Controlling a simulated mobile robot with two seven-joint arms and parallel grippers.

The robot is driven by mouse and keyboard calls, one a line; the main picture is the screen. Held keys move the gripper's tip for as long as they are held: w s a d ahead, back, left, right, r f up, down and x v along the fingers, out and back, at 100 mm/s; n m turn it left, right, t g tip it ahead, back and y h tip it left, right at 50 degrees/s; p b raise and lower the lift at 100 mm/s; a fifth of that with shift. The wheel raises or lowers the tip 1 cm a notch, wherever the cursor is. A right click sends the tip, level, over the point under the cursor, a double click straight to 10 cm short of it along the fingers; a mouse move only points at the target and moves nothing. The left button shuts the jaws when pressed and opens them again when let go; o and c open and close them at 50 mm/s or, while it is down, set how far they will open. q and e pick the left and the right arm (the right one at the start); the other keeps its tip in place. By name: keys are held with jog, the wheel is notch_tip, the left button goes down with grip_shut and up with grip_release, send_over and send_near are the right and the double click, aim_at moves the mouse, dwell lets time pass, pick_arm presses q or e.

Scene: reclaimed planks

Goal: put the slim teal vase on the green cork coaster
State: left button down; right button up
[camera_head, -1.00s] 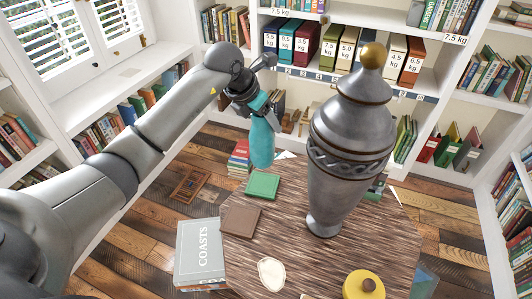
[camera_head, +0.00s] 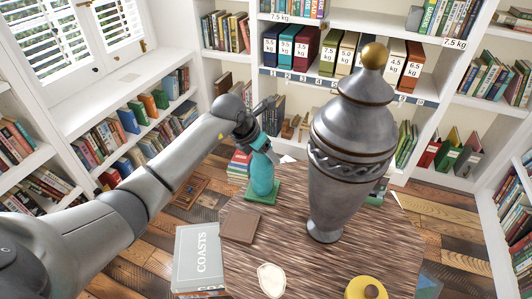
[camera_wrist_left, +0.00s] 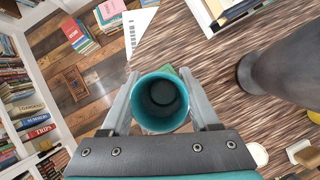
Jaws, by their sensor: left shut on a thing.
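The slim teal vase (camera_head: 262,177) is upright in my left gripper (camera_head: 258,143), which is shut around its upper part. In the head view its base is over the green cork coaster (camera_head: 263,194) and looks to be at or just above it; I cannot tell whether they touch. The left wrist view looks down into the vase's open mouth (camera_wrist_left: 160,100) between the two fingers. Only a small green edge of the coaster (camera_wrist_left: 171,70) shows behind the vase there. My right gripper is not in view.
A tall grey lidded urn (camera_head: 340,150) stands right of the vase. Stacked books (camera_head: 239,164) are behind left.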

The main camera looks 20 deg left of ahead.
pick_arm(q)
jog(key=shift+f, duration=0.1)
jog(key=shift+c, duration=0.6)
grip_release()
jog(key=p+v, duration=0.1)
jog(key=v, duration=1.1)
jog(key=shift+p, duration=0.4)
